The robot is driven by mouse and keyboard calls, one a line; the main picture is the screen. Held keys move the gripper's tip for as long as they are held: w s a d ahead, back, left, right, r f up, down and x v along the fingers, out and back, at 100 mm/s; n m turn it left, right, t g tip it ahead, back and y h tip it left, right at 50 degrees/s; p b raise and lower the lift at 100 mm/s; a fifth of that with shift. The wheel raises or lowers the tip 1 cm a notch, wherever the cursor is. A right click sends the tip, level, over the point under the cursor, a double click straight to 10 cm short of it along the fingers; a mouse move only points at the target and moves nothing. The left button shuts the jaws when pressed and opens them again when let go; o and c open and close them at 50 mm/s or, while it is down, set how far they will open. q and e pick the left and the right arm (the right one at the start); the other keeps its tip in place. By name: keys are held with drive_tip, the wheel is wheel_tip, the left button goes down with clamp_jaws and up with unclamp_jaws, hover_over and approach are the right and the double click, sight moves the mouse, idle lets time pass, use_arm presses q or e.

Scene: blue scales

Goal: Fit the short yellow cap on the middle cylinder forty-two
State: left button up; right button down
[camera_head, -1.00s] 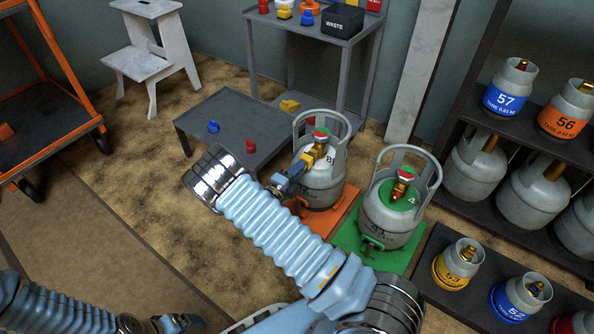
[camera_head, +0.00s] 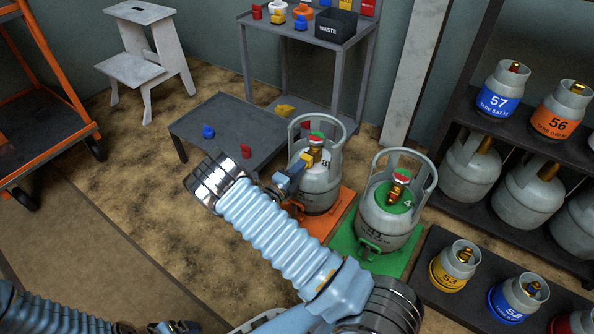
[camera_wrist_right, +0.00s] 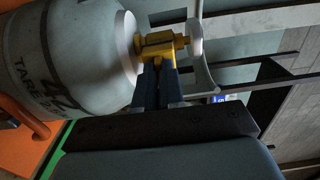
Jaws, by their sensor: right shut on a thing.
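The middle cylinder (camera_head: 321,190) is grey and stands upright on an orange platform (camera_head: 305,222). In the right wrist view the same cylinder (camera_wrist_right: 75,45) shows a sideways "42". My right gripper (camera_head: 300,172) reaches its valve from the left. In the right wrist view my right gripper (camera_wrist_right: 155,65) is shut on the short yellow cap (camera_wrist_right: 152,44), at the side outlet of the brass valve (camera_wrist_right: 181,41). Cap and valve look in contact, but I cannot tell how far the cap sits on. My left gripper (camera_head: 180,327) is low at the bottom edge, its jaws unclear.
Another grey cylinder (camera_head: 388,216) stands on a green platform (camera_head: 345,245) close on the right. A shelf (camera_head: 290,40) with a waste bin (camera_head: 336,24) stands behind. A dark rack (camera_head: 480,120) of cylinders is at right.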

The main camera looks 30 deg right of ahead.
drive_tip(key=shift+d, duration=0.15)
drive_tip(key=c, duration=1.2)
unclamp_jaws()
drive_tip(key=shift+o, duration=0.2)
